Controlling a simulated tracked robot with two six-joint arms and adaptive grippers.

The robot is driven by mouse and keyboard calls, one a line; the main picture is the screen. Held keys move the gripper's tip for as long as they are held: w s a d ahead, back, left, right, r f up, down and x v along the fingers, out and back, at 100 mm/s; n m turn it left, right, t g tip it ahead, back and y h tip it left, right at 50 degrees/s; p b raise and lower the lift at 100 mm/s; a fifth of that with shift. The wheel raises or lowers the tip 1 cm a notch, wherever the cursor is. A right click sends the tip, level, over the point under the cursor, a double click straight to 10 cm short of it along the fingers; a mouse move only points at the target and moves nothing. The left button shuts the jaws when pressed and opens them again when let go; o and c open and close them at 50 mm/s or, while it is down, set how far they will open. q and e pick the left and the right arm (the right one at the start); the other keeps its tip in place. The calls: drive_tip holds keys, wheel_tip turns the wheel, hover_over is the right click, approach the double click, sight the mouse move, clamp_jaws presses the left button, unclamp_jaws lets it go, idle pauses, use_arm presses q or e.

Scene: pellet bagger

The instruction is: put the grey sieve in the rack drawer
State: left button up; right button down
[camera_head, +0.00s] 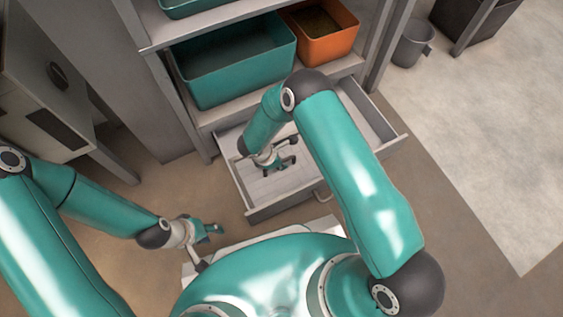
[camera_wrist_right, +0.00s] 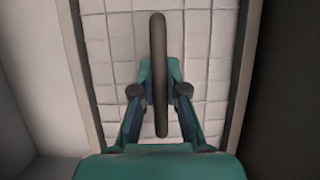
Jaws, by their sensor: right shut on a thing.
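The rack drawer (camera_head: 262,211) is pulled out at the bottom of the rack. My right gripper (camera_head: 280,163) reaches down into its opening in the head view. In the right wrist view my right gripper (camera_wrist_right: 160,98) is shut on a dark upright bar, which looks like the handle of the grey sieve (camera_wrist_right: 206,60). The sieve looks like a pale square grid inside a grey rim, below the fingers. Whether it touches the drawer floor I cannot tell. My left gripper (camera_head: 208,243) is open and empty, left of and in front of the drawer.
A teal bin (camera_head: 240,80) and an orange bin (camera_head: 325,45) with contents stand on the shelf above the drawer. A grey bucket (camera_head: 410,45) stands on the floor at the right. A grey cabinet (camera_head: 35,110) stands at the left. The floor right of the drawer is clear.

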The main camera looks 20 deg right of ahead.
drive_tip(key=shift+f, duration=0.1)
drive_tip(key=c, duration=1.2)
unclamp_jaws()
drive_tip(key=shift+a+r, duration=0.1)
drive_tip(key=shift+r, duration=0.2)
drive_tip(key=p+v, duration=0.4)
drive_tip(key=v, duration=0.7)
drive_tip(key=shift+a+r, duration=0.1)
drive_tip(key=shift+r, duration=0.25)
